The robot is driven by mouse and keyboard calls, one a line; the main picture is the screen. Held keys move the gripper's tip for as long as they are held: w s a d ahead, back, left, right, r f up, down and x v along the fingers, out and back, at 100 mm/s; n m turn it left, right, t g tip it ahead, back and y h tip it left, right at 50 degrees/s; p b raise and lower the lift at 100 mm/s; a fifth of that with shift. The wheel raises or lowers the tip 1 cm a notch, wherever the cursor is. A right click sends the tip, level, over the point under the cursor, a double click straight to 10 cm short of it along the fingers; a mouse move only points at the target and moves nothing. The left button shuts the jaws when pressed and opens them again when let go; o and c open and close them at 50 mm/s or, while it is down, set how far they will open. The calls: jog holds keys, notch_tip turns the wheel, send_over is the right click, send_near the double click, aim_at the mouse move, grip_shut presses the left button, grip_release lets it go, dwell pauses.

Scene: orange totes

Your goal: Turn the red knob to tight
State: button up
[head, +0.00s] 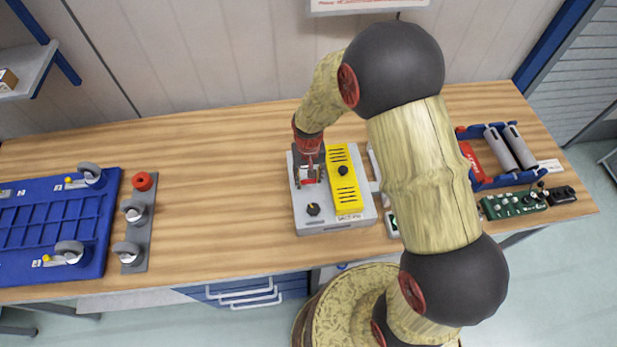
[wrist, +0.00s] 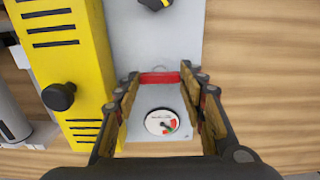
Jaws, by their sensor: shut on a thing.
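The red knob (wrist: 160,78) shows in the wrist view as a short red bar on the grey panel of a device (head: 318,228). My gripper (wrist: 161,84) is shut on it, with one finger on either side. In the head view my gripper (head: 310,176) points down at the device's left part and hides most of the knob. A round gauge (wrist: 161,122) with a white face and green and red sectors sits between the fingers in the wrist view. I cannot read the knob's turn angle.
A yellow block (head: 345,181) with a black knob stands right beside my gripper. A dark dial (head: 313,209) sits in front of it. A blue tray (head: 90,262) and a grey strip (head: 137,222) lie left. Bare wood lies between strip and device.

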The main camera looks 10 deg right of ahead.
aim_at(309, 180)
dwell(0.5)
jog(key=o, duration=1.2)
jog(key=shift+c, duration=0.2)
jog(key=shift+r, duration=0.1)
notch_tip(309, 180, up, 12)
jog(key=s+d+r+t+b, duration=0.2)
jog(key=s+r+b, duration=0.3)
jog(key=s, duration=0.5)
jog(key=s+d+r+t+b, duration=0.3)
jog(key=s+d+r+b, duration=0.2)
jog(key=s, duration=0.5)
jog(key=shift+s+d+r+n+t+b, duration=0.15)
jog(key=shift+d+r+n+t+b, duration=0.3)
jog(key=shift+b, duration=0.75)
